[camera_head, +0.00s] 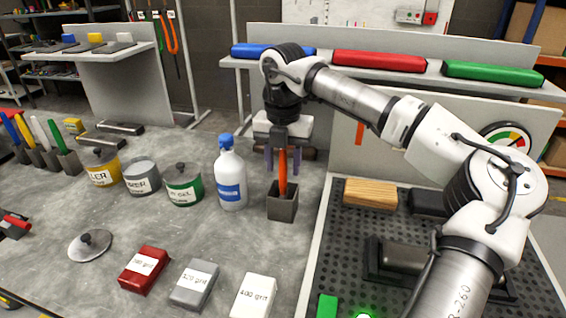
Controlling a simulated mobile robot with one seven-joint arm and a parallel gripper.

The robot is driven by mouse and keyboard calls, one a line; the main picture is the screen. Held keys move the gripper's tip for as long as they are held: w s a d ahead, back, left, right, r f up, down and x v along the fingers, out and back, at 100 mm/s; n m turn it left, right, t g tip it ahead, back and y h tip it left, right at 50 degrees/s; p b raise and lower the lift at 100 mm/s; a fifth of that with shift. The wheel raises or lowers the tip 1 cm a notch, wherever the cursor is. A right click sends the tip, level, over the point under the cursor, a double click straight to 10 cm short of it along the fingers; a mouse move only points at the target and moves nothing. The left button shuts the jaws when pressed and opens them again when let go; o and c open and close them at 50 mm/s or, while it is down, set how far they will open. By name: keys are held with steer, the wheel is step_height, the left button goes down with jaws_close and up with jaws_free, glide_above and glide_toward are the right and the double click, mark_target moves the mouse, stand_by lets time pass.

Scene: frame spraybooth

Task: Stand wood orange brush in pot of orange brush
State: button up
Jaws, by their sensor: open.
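An orange-handled brush (283,178) stands nearly upright in a small grey square pot (282,207) on the grey bench. My gripper (283,162) points down above the pot, with its fingers apart on either side of the upper handle in this view. Whether either finger touches the handle cannot be told. The lower end of the brush is hidden inside the pot, and its top is hidden by my gripper.
A white bottle (230,178) with a blue cap stands just left of the pot. Green (183,184), grey (142,176) and yellow (102,167) cans stand farther left. A perforated tray (340,235) holding a wooden block (370,194) lies right.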

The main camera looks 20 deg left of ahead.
step_height(320, 180, up, 13)
steer(key=b, duration=0.1)
steer(key=shift+r, duration=0.2)
steer(key=shift+s, duration=0.1)
